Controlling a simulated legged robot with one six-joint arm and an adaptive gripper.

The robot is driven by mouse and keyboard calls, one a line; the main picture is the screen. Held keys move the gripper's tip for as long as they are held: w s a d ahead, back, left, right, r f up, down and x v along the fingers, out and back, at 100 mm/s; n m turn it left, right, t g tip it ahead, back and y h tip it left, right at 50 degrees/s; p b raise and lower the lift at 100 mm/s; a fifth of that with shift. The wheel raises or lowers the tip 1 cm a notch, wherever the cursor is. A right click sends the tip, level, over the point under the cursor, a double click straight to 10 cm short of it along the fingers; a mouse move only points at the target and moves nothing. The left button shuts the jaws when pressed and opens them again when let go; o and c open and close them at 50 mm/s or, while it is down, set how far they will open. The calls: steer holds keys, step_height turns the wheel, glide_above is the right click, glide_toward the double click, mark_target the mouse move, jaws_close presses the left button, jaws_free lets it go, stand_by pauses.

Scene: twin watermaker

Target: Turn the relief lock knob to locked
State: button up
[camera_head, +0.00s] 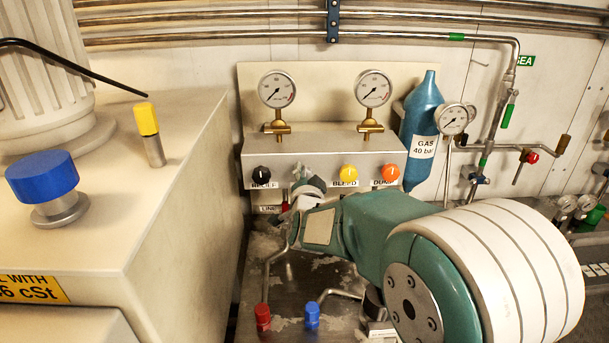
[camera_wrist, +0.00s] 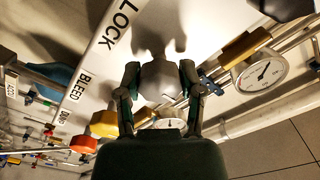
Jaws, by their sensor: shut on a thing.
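The relief lock knob (camera_wrist: 160,82) is a grey, rounded knob in the middle of the wrist view, beside the LOCK label (camera_wrist: 118,25). My gripper (camera_wrist: 160,75) is shut on it, with one finger on each side. In the head view my gripper (camera_head: 304,188) reaches the front face of the steel panel box (camera_head: 325,156), between the black knob (camera_head: 261,174) and the yellow knob (camera_head: 348,173). There the lock knob and its label are mostly hidden by my gripper. I cannot tell the knob's turned position.
An orange knob (camera_head: 390,173) sits right of the yellow one. Two gauges (camera_head: 277,89) (camera_head: 373,88) stand above the box, and a blue gas bottle (camera_head: 422,130) stands right. A large cream housing (camera_head: 180,170) with a blue cap fills the left. Red and blue valve handles (camera_head: 263,316) (camera_head: 312,315) are below.

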steer(key=o, duration=1.2)
steer(key=shift+c, duration=0.2)
steer(key=s, duration=1.2)
steer(key=shift+f, duration=0.1)
